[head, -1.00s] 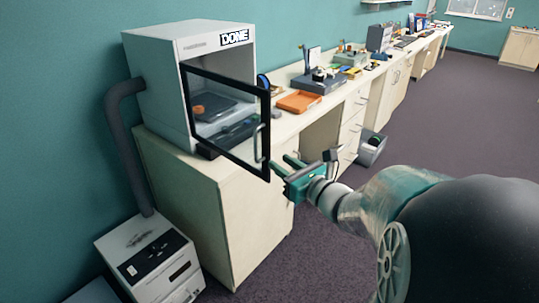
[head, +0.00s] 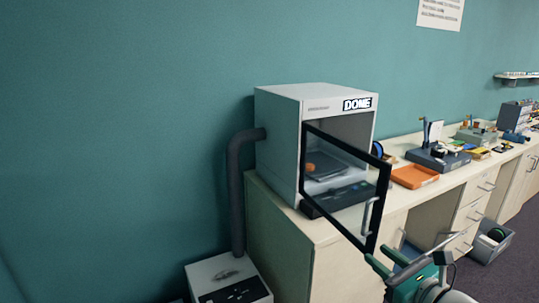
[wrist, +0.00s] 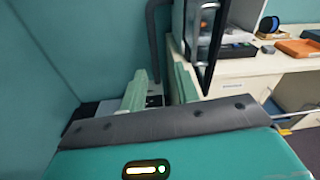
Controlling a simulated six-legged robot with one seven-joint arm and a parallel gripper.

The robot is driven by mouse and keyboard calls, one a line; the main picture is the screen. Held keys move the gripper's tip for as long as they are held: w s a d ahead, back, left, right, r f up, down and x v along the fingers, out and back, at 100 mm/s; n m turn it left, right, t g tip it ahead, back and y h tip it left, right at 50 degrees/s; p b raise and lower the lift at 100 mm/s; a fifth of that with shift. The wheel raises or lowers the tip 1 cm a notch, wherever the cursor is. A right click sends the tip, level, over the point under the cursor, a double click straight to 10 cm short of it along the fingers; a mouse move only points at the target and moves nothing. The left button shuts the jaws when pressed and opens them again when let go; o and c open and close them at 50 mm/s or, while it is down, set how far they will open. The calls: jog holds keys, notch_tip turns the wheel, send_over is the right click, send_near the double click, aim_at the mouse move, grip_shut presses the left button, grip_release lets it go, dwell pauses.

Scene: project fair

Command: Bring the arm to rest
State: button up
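My gripper (head: 386,262) is at the lower right of the head view, just below the lower corner of the machine's open door. Its two green fingers stand apart with nothing between them. They also show spread and empty in the wrist view (wrist: 159,88). The rest of my arm is mostly out of the head view. An orange object (head: 310,168) lies inside. I cannot tell whether the gripper touches the door.
The counter (head: 328,233) runs off to the right with an orange tray (head: 415,176) and several devices. A grey bin (head: 491,244) stands on the floor at right. A white unit (head: 222,271) with a dark hose (head: 236,195) stands at the counter's left end. The wall is bare at left.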

jog(key=s+a+f+n+g+y, duration=0.1)
jog(key=s+a+f+n+g, duration=0.1)
jog(key=s+a+n+g, duration=0.4)
jog(key=s+a+f+n+g+y, duration=0.15)
jog(key=a+n+g, duration=0.25)
jog(key=a+n, duration=0.55)
jog(key=s+d+r+n+h, duration=0.1)
jog(key=s+d+n+h, duration=0.3)
jog(key=n, duration=1)
jog(key=s+h, duration=0.2)
jog(key=h, duration=0.2)
jog(key=shift+s+r+n+h, duration=0.2)
jog(key=shift+r+n+h, duration=0.1)
jog(key=shift+n+h, duration=0.05)
jog(key=shift+c, duration=0.4)
